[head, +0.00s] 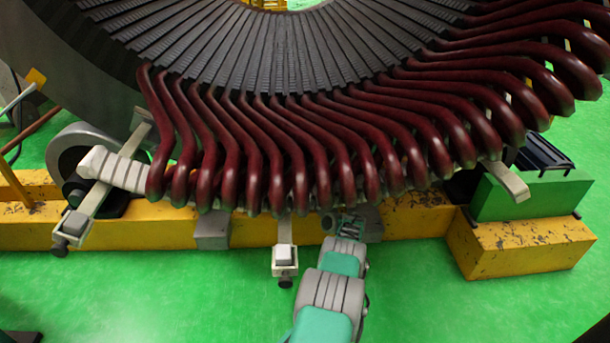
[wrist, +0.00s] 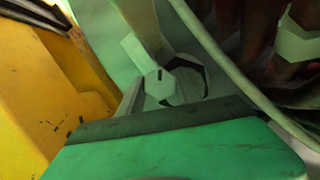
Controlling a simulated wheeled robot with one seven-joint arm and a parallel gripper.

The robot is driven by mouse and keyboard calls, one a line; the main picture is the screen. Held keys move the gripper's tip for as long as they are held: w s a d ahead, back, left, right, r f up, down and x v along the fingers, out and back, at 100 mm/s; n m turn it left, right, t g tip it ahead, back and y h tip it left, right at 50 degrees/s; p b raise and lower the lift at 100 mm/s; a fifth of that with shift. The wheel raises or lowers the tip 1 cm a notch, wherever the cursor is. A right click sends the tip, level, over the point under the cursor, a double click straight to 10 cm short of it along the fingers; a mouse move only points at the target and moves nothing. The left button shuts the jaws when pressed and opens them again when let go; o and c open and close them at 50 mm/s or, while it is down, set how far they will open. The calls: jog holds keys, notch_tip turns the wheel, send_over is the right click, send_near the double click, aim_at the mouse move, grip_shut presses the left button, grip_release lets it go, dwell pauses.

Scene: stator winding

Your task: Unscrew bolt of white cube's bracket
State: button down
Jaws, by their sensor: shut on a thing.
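A white cube (head: 284,254) sits in a pale bracket (head: 284,232) below the red coils at the middle of the head view. A dark bolt (head: 285,282) sticks out under this bracket. My gripper (head: 347,224) is to the right of that bracket, close under the coils, and is small and partly hidden there. It is shut on what seems to be a bolt; its grip is hard to make out. The wrist view shows a pale hexagonal head (wrist: 160,87) beside a dark curved edge.
Red coils (head: 300,150) of the stator hang just above my gripper. A yellow beam (head: 420,217) runs behind it. Another bracket (head: 95,205) is at the left, and one end (head: 510,182) shows at the right. A green block (head: 530,192) stands right. The green floor in front is clear.

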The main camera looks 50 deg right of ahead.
jog(key=shift+n, duration=0.3)
jog(key=c, duration=0.8)
grip_release()
jog(key=shift+c, duration=0.2)
jog(key=shift+s, duration=0.1)
jog(key=p+v, duration=0.3)
jog(key=v, duration=0.4)
jog(key=shift+s+a+p, duration=0.2)
jog(key=shift+s+p, duration=0.1)
jog(key=shift+p, duration=0.05)
